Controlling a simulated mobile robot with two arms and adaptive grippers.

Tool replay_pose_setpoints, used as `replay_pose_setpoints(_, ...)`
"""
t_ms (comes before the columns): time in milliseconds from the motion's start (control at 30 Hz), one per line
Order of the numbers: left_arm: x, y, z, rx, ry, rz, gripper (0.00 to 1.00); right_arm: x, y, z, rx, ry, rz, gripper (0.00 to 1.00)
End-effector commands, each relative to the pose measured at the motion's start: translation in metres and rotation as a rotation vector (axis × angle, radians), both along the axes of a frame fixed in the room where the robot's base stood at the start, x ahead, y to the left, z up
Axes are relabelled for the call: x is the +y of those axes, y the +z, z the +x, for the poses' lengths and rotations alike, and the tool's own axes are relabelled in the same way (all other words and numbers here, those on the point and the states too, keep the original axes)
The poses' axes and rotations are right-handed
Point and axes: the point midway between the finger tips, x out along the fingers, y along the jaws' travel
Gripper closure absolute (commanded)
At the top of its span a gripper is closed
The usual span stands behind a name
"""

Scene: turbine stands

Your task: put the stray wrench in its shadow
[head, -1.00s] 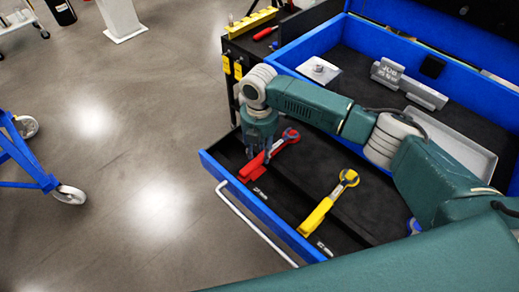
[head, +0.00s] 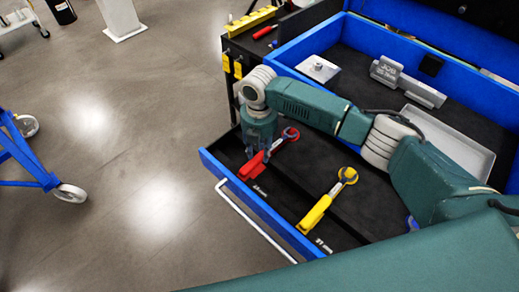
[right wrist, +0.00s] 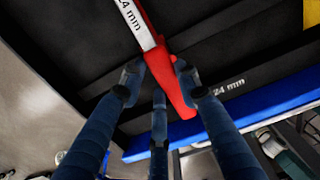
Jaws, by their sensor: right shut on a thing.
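A red wrench (head: 252,167) with a grey ring head lies along the left part of the open blue-fronted drawer (head: 262,212). My right gripper (head: 260,150) points down over it and is shut on its red handle. The right wrist view shows the fingers (right wrist: 160,76) around the handle of the red wrench (right wrist: 177,88), which is marked 24 mm. A 24 mm label (right wrist: 228,87) shows on the drawer floor beside the handle end. I cannot tell whether the wrench touches the floor. The shadow under it is hidden. My left gripper is not in view.
A yellow wrench (head: 319,208) lies in the same drawer, to the right. The blue-rimmed chest top (head: 292,62) behind holds a grey block (head: 318,69), a grey fixture (head: 408,82) and a pale tray (head: 452,143). A blue wheeled frame (head: 28,160) stands far left on open floor.

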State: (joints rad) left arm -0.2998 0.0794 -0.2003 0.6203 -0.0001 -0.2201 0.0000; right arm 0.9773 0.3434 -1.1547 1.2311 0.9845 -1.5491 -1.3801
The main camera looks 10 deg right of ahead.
Motion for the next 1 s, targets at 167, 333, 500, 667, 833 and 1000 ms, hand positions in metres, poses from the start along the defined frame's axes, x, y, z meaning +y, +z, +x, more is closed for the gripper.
replay_pose_setpoints(167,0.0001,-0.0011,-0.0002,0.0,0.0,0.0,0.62,-0.0013,-0.0099,-0.0049,0.009,0.0,-0.006,1.0)
replay_pose_setpoints(333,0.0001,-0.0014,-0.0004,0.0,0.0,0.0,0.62,-0.0019,-0.0107,-0.0052,0.01,0.0,-0.008,0.6)
replay_pose_setpoints(500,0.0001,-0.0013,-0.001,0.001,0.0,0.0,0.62,-0.0019,-0.0094,-0.0047,0.01,0.0,-0.007,0.46)
replay_pose_setpoints(667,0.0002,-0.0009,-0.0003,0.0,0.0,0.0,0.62,-0.0014,-0.0077,-0.0037,0.008,0.0,-0.005,0.46)
replay_pose_setpoints(833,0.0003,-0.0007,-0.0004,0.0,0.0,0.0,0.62,-0.0012,-0.0068,-0.0034,0.007,0.0,-0.004,0.4)
replay_pose_setpoints(1000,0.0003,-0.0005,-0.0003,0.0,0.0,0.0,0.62,-0.0009,-0.0059,-0.003,0.006,0.0,-0.004,0.4)
